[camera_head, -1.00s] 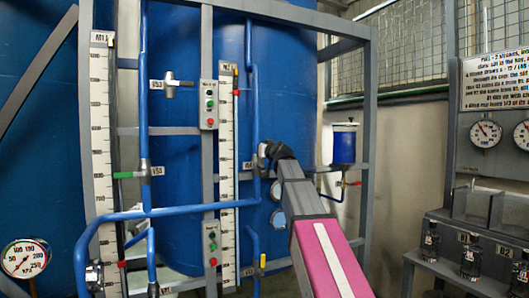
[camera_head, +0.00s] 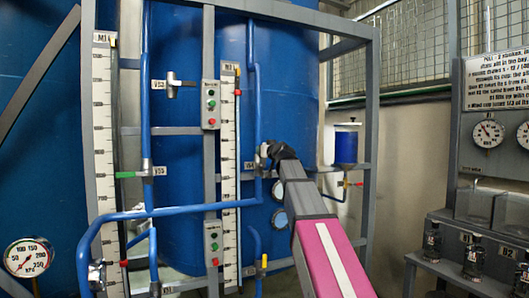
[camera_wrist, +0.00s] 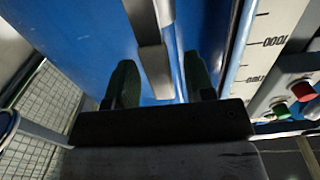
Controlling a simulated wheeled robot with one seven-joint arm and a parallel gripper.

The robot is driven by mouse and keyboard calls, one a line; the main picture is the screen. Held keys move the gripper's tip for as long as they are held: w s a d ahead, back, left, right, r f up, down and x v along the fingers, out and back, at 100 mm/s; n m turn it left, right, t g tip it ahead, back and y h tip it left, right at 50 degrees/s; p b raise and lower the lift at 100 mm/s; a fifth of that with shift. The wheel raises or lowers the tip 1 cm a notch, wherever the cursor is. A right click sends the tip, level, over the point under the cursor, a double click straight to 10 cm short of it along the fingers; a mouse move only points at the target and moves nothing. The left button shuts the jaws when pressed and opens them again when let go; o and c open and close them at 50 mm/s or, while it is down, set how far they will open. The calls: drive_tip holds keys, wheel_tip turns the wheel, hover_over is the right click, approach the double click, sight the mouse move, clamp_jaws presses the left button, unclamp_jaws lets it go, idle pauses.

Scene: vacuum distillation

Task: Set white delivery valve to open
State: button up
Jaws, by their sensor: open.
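In the head view my gripper (camera_head: 268,152) is at the right-hand blue vertical pipe, beside a metal valve body (camera_head: 258,162) that it partly hides. In the wrist view my gripper (camera_wrist: 160,80) has its two dark green fingers apart. A pale grey-white bar (camera_wrist: 148,35), which looks like the valve's handle, lies between the fingers in the picture, with the blue pipe (camera_wrist: 175,50) next to it. I cannot tell whether either finger touches the bar. The handle's exact angle is hidden in the head view.
The scale (camera_head: 228,180) stands left of the pipe; button boxes (camera_head: 210,104) and (camera_head: 213,243) sit on the grey frame post. A large blue tank (camera_head: 290,70) stands behind.

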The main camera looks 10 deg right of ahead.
drive_tip(key=v, duration=1)
drive_tip(key=shift+s, duration=0.25)
drive_tip(key=s+f+m+g+h, duration=0.2)
drive_tip(key=f+g, duration=0.6)
drive_tip(key=f, duration=2.8)
drive_tip(key=s+d+f+g+h, duration=0.1)
drive_tip(key=s+f+g, duration=0.2)
drive_tip(key=s+f, duration=0.4)
drive_tip(key=s+d+f+g+h, duration=0.1)
drive_tip(key=s+f+g, duration=0.2)
drive_tip(key=s+f, duration=0.5)
drive_tip(key=s+d+f+m+g+h, duration=0.1)
drive_tip(key=s+f+g, duration=0.2)
drive_tip(key=s+f, duration=0.4)
wheel_tip(320, 180, down, 8)
drive_tip(key=shift+s+d+r+h, duration=0.1)
drive_tip(key=shift+s+d+h, duration=0.1)
drive_tip(key=shift+d+h, duration=0.1)
